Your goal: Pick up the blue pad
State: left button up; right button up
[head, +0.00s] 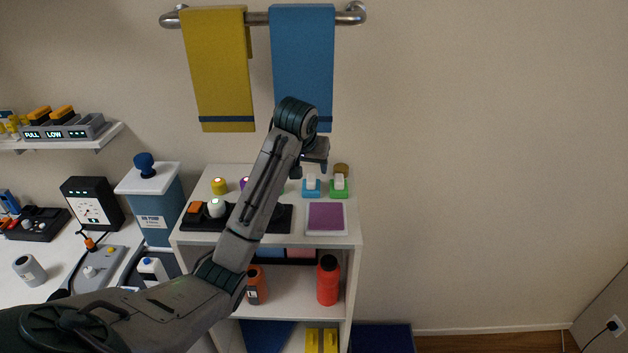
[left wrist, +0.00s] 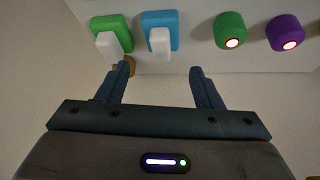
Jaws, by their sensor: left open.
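A light blue flat piece (head: 271,252), which may be the blue pad, lies beside a pink one (head: 301,253) on the shelf under the cabinet top; my arm partly hides it. A blue base with a white rocker (head: 311,187) stands on the cabinet top; it also shows in the left wrist view (left wrist: 160,35). My left gripper (head: 309,170) is over the back of the cabinet top, above the switches. In the left wrist view its fingers (left wrist: 160,80) are apart with nothing between them. My right gripper is not in view.
The cabinet top (head: 340,225) holds a green switch (head: 339,188), a purple panel (head: 326,216) and a black button box (head: 195,222). A red bottle (head: 327,280) stands on the shelf below. Yellow (head: 222,70) and blue (head: 303,60) towels hang behind.

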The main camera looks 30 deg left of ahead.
aim_at(310, 178)
pick_arm(q)
jog(key=shift+f+p, duration=0.5)
jog(key=shift+f, duration=0.6)
jog(key=p+x, duration=0.2)
jog(key=x, duration=0.1)
jog(key=p+x, duration=0.1)
jog(key=shift+w+a+f, duration=0.1)
jog(key=shift+w+a, duration=0.2)
jog(key=shift+w, duration=0.15)
jog(key=shift+w+f, duration=0.15)
jog(key=shift+f, duration=0.35)
jog(key=shift+a+f, duration=0.1)
jog(key=c, duration=0.8)
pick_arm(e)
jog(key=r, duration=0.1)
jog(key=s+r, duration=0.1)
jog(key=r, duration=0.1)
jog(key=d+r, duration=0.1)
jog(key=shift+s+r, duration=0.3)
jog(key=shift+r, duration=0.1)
